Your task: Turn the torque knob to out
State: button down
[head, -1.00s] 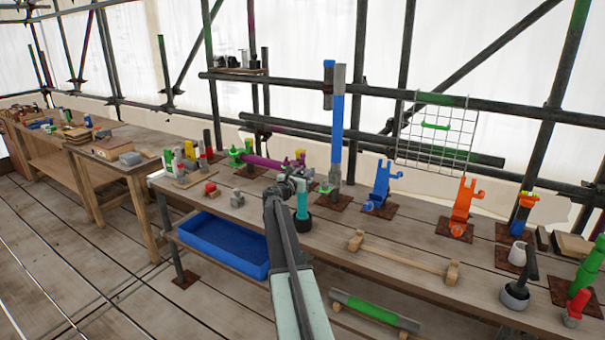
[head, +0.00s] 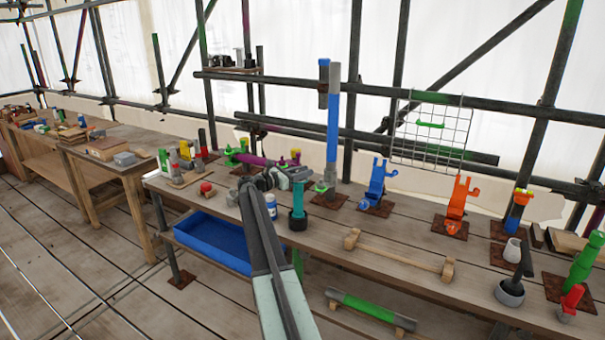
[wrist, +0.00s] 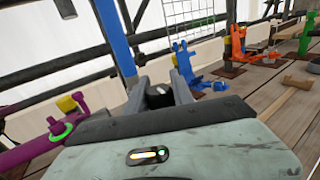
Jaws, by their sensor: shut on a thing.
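My gripper (head: 306,173) is above the main bench, pointing right, by the blue pole. In the wrist view its fingers (wrist: 160,92) are closed around a small dark object (wrist: 158,97). Most of that object is hidden, and I cannot tell whether it is the torque knob. A teal upright tool (head: 298,203) with a dark base stands on the bench below and in front of my gripper. It looks upright and apart from the fingers. No marking for "out" is readable.
A tall blue pole (head: 332,130) stands close behind my gripper, and a purple rod (wrist: 35,150) lies to the left. Blue (head: 377,180) and orange (head: 457,200) stands are to the right. A wooden bar (head: 400,255) lies along the bench front.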

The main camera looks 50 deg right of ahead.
dwell(0.3)
jog(key=c, duration=1.1)
grip_release()
jog(key=v, duration=0.7)
jog(key=shift+a, duration=0.35)
